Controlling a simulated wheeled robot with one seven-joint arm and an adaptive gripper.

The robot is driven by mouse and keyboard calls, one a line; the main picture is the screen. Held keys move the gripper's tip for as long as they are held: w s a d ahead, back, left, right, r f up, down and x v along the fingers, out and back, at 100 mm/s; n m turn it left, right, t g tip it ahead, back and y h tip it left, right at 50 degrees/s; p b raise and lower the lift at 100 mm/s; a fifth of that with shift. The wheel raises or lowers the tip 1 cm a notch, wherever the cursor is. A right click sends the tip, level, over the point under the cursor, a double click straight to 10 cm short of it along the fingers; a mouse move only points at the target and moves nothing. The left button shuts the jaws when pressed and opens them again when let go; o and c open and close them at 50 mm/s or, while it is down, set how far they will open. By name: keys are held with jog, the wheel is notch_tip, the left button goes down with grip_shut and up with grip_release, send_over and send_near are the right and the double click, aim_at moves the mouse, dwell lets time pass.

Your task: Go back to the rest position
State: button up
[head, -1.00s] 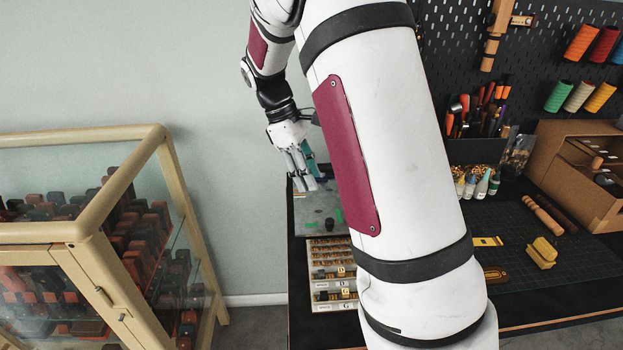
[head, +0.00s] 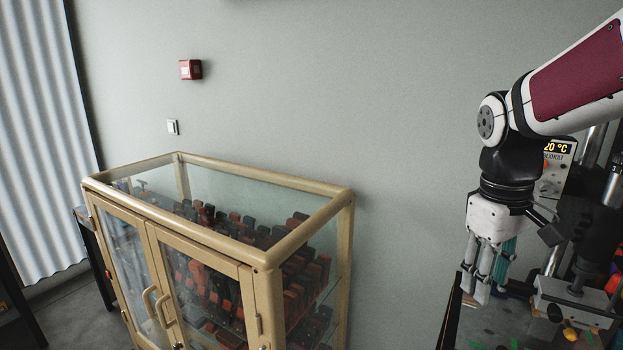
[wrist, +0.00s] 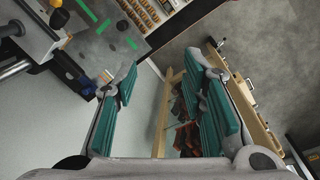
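My gripper (head: 484,280) hangs pointing down at the right side of the head view, over the left edge of a dark worktop. In the wrist view my gripper (wrist: 165,75) shows its teal-padded fingers spread apart, with nothing between them. Through the gap I see a grey wall and part of a wood-framed glass cabinet. The arm reaches in from the upper right of the head view.
The glass cabinet (head: 310,199) with dark and red blocks stands left of my gripper. A press (head: 575,300) with a temperature display (head: 557,148) is close on the right. Open wall space lies between cabinet and arm.

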jog(key=s+a+r+m+t, duration=0.1)
jog(key=s+a+m+t, duration=0.1)
jog(key=s+a, duration=0.2)
jog(key=s+a+r+m+t+y, duration=0.1)
jog(key=s+a+m+t, duration=0.1)
jog(key=s, duration=0.7)
jog(key=shift+s+a+r+t, duration=0.3)
jog(key=shift+a+t, duration=0.2)
jog(key=shift+a, duration=0.55)
